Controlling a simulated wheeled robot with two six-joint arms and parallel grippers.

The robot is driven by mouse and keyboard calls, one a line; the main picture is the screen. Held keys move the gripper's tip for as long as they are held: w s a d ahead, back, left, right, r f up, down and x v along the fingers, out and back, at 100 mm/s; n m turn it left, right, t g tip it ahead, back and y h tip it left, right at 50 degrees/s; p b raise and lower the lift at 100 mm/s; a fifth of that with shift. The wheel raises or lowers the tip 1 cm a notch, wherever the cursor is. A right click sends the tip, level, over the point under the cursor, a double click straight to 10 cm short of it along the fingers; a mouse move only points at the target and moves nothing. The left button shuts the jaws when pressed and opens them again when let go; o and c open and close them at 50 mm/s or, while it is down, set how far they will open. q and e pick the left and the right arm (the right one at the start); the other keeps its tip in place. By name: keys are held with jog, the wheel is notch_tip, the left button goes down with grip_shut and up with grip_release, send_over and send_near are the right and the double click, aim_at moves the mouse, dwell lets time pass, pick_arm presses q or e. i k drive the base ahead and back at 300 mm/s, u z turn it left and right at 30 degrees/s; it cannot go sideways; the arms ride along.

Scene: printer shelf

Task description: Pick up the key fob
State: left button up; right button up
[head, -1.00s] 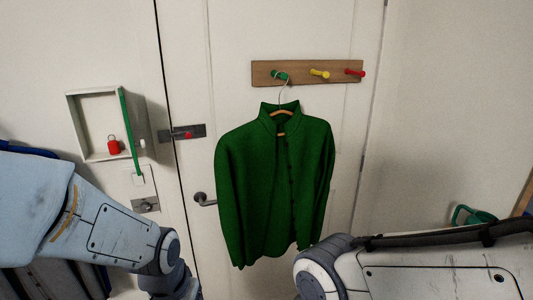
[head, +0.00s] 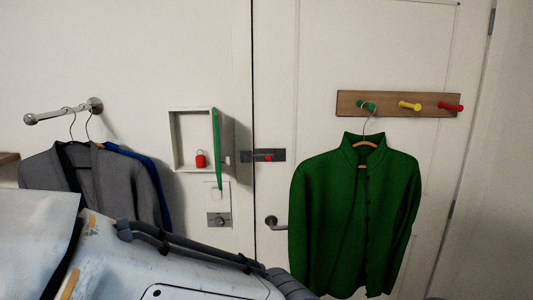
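A small red key fob (head: 201,160) with a loop on top is inside the shallow white wall box (head: 175,140), near its bottom right. The box's green-edged door (head: 217,150) stands open on the right side. My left arm crosses the lower left of the head view, below the box. Neither of my grippers shows, so their state is hidden.
A green jacket (head: 352,215) hangs from a wooden peg rail (head: 385,104) on the white door. A red-knobbed latch (head: 265,155) and a lever handle (head: 272,221) are right of the box. Grey and blue jackets (head: 95,180) hang at left from a metal rail (head: 60,110).

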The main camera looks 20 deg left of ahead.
aim_at(200, 159)
jog(key=z, duration=0.55)
jog(key=k, duration=0.6)
jog(key=z, duration=0.55)
jog(key=i, duration=0.9)
jog(key=u, duration=0.45)
jog(key=i, duration=0.85)
jog(key=u, duration=1.5)
jog(key=i, duration=0.75)
jog(key=z, duration=1.05)
jog(key=k, duration=1.1)
jog(key=u, duration=0.4)
